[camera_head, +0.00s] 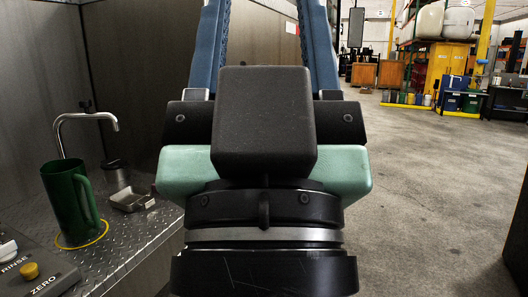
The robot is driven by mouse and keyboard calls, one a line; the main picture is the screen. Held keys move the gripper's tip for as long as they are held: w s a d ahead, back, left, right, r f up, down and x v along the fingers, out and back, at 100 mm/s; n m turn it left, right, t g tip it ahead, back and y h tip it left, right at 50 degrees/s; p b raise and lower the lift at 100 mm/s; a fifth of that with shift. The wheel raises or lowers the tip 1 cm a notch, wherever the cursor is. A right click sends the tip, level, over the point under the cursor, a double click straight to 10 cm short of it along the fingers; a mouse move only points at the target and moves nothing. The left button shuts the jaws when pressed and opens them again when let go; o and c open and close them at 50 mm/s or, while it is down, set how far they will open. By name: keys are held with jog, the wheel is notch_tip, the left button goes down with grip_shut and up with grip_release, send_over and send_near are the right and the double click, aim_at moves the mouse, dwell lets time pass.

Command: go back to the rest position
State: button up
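My gripper (266,25) fills the middle of the view, seen from behind, with a black and pale green body. Its two blue fingers reach up to the top edge and stand well apart. The fingertips are cut off by the frame, and nothing shows between the fingers. My gripper is to the right of the metal bench (140,234) and partly hides it. A green jug (66,203) stands upright on the bench at the left, inside a yellow ring (98,238), apart from my gripper.
A bent metal tap (88,117), a dark-topped metal cup (117,174) and a small metal tray (131,200) are on the bench. A panel with RINSE and ZERO buttons (30,271) is at lower left. Open concrete floor (440,190) lies to the right, with shelves beyond.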

notch_tip(320, 180, up, 17)
jog(key=p, duration=1.4)
jog(key=shift+f, duration=0.2)
